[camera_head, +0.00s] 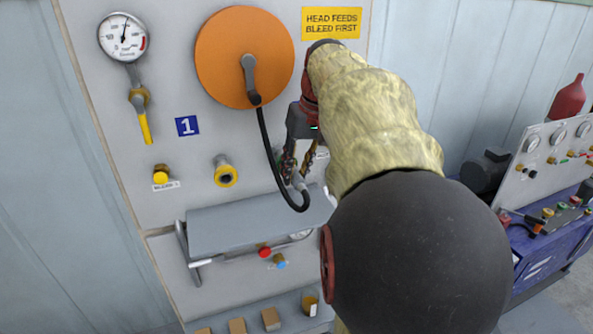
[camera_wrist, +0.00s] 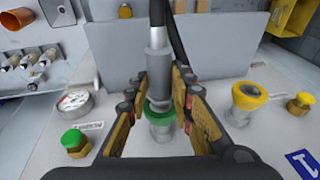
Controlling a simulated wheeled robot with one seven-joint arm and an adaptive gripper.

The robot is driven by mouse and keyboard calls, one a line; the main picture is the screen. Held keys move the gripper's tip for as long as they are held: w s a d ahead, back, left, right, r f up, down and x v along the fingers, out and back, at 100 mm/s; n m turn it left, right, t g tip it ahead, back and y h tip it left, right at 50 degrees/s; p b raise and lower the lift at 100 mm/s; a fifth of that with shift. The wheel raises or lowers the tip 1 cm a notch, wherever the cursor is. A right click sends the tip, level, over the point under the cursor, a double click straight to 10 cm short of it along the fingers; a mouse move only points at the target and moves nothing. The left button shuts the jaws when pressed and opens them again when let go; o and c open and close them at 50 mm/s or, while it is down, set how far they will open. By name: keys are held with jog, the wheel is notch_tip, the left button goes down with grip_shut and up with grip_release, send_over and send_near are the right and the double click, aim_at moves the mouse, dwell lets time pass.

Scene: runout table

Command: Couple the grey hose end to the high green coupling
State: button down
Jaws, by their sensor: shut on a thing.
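My gripper (camera_head: 293,160) is at the upright panel, right of the yellow coupling (camera_head: 226,172). In the wrist view my gripper (camera_wrist: 157,82) is shut on the grey hose end (camera_wrist: 157,62), with the black hose (camera_wrist: 158,12) running away from it. The green-ringed coupling (camera_wrist: 160,112) lies between the fingers, in line with the hose end's tip. The tip overlaps its green ring in this view; I cannot tell whether they are joined or only close. In the head view my gripper and arm hide this coupling.
The hose hangs in a loop from the orange reel (camera_head: 222,60). The yellow coupling also shows in the wrist view (camera_wrist: 246,98).

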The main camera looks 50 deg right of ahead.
jog(key=shift+w+d+r+p, duration=0.1)
jog(key=shift+w+d+p, duration=0.25)
jog(key=shift+w, duration=0.2)
jog(key=c, duration=1.5)
grip_release()
jog(key=shift+w, duration=0.1)
jog(key=v, duration=1.1)
jog(key=shift+r, duration=0.4)
